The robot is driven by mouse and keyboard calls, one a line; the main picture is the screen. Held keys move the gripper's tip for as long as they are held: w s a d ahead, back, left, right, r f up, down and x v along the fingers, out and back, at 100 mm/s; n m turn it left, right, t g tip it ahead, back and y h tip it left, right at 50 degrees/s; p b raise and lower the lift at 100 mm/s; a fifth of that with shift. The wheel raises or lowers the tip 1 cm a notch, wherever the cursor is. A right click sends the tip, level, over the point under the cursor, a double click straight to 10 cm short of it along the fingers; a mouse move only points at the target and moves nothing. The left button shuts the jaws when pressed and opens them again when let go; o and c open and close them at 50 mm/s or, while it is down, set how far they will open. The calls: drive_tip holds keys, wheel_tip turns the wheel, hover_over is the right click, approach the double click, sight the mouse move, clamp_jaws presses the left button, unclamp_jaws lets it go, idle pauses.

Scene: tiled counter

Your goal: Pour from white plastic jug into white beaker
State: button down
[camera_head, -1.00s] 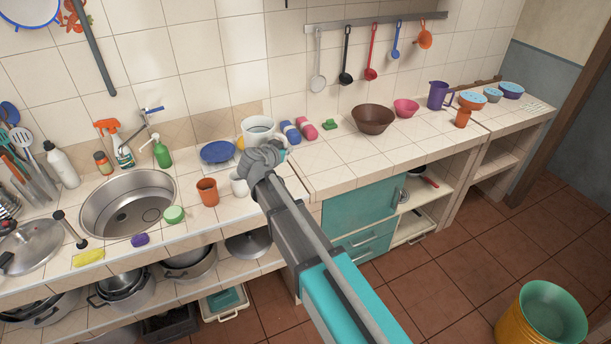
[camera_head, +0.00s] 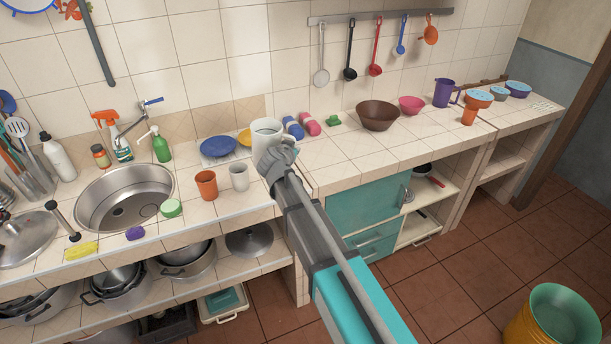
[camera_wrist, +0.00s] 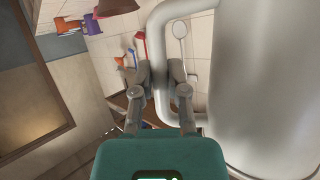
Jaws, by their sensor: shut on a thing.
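The white plastic jug (camera_head: 267,131) is held above the counter, near the back edge, its open top showing a grey-blue inside. My gripper (camera_head: 277,158) is in front of it. In the wrist view my gripper (camera_wrist: 160,100) is shut on the jug's handle, and the jug body (camera_wrist: 265,90) fills the right side. The white beaker (camera_head: 239,177) stands upright on the counter, to the left of and lower than the jug, apart from it. The jug looks about upright in the head view. What it holds is hard to tell.
An orange cup (camera_head: 206,185) stands just left of the beaker. A blue plate (camera_head: 218,147) and a yellow dish (camera_head: 245,137) lie behind. Blue and pink rolled items (camera_head: 294,127) lie right of the jug. The sink (camera_head: 125,197) is at left; a brown bowl (camera_head: 377,115) is at right.

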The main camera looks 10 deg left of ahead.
drive_tip(key=shift+w+d+f+n+y+b, duration=0.5)
drive_tip(key=shift+w+f+b, duration=0.6)
drive_tip(key=shift+f+b, duration=0.9)
drive_tip(key=shift+w+d+f+n+y+b, duration=0.1)
drive_tip(key=shift+w+f+n+y+b, duration=0.2)
drive_tip(key=shift+w+f+y+b, duration=1.15)
drive_tip(key=shift+w+d+f+n+h+b, duration=0.15)
drive_tip(key=shift+w+d+f+n+b, duration=0.45)
drive_tip(key=shift+f+b, duration=1.85)
drive_tip(key=shift+w+a+p, duration=0.2)
drive_tip(key=shift+a+p, duration=0.2)
drive_tip(key=shift+p, duration=0.1)
drive_tip(key=a+r+n+h+p, duration=0.1)
drive_tip(key=a+r+n+p, duration=0.1)
drive_tip(key=r, duration=0.1)
drive_tip(key=a+r+n+t+h+p, duration=0.1)
drive_tip(key=a+r+n+h+p, duration=0.1)
drive_tip(key=r+p, duration=0.1)
drive_tip(key=s+a+r+n+t+h+p, duration=0.1)
drive_tip(key=a+r+n+p, duration=0.1)
drive_tip(key=a+r+n, duration=0.1)
drive_tip(key=shift+r+h, duration=0.4)
drive_tip(key=shift+r, duration=0.3)
drive_tip(key=shift+a+r+n+h, duration=0.15)
drive_tip(key=shift+n+h, duration=0.15)
drive_tip(key=shift+n, duration=0.4)
